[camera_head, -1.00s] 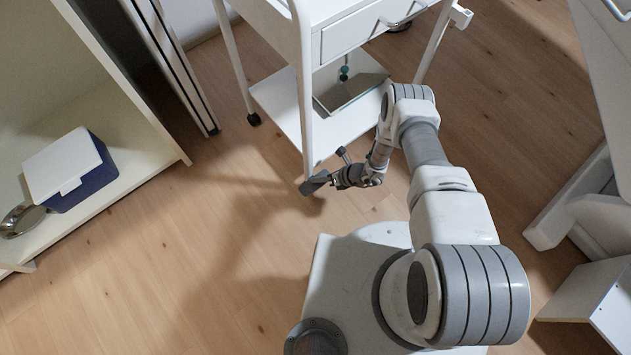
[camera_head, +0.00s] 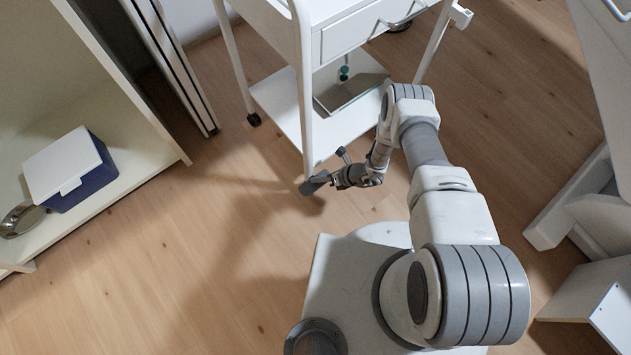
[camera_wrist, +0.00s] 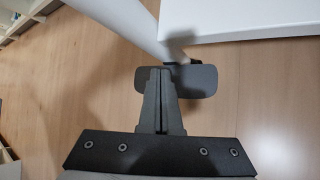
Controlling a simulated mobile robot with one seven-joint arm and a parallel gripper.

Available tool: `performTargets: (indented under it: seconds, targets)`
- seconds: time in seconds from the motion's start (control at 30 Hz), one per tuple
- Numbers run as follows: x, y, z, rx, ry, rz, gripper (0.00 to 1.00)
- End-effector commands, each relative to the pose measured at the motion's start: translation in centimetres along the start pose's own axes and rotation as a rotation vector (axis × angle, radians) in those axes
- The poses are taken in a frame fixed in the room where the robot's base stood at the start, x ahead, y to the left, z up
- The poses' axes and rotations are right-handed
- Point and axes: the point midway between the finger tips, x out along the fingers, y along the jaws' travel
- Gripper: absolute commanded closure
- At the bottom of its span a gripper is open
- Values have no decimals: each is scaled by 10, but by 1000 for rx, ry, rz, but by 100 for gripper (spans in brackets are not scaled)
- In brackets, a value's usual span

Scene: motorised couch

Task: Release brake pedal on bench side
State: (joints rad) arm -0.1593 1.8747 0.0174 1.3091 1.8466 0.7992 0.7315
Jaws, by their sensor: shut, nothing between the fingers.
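A dark grey pedal (camera_head: 307,188) sits at the floor end of the near leg of a white trolley (camera_head: 304,100). In the wrist view the pedal (camera_wrist: 201,81) is a flat rounded plate below the white leg (camera_wrist: 128,22). My gripper (camera_head: 327,179) is beside the pedal, low above the floor. In the wrist view my gripper (camera_wrist: 160,72) has its fingers together and empty. The fingertips overlap the pedal's middle and hide part of it. I cannot tell whether they touch it or whether the pedal is raised or pressed.
The trolley's lower shelf (camera_head: 280,105) holds a flat tray. A white shelf unit (camera_head: 125,165) with a blue box (camera_head: 80,185) stands at left. White furniture (camera_head: 585,205) stands at right. The wooden floor (camera_head: 190,265) at lower left is clear.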

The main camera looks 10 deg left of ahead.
Motion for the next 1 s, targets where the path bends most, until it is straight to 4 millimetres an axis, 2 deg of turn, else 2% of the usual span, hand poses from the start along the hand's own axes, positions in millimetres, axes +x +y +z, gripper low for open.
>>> performTargets:
  seconds: [1.0]
  targets:
    - [8, -5, -6, 1, 0, 0, 100]
